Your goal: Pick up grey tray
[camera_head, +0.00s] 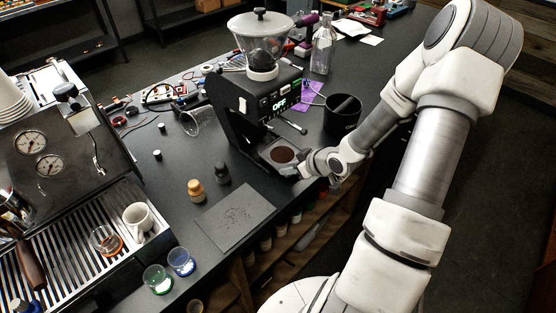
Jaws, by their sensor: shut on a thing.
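A grey tray (268,154) with a round dark brown patch in its middle sits at the foot of the black coffee grinder (262,105). My gripper (300,171) is at the tray's front right edge, low over the counter, and is shut on that edge. The fingertips are small and partly hidden by the wrist. I cannot tell whether the tray is lifted off the grinder base.
A flat grey mat (236,217) lies left of the tray, with two tampers (195,190) behind it. A black knock bin (342,114) stands close behind my wrist. The espresso machine (60,150) fills the left. Green (157,279) and blue (181,262) glasses stand near the front edge.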

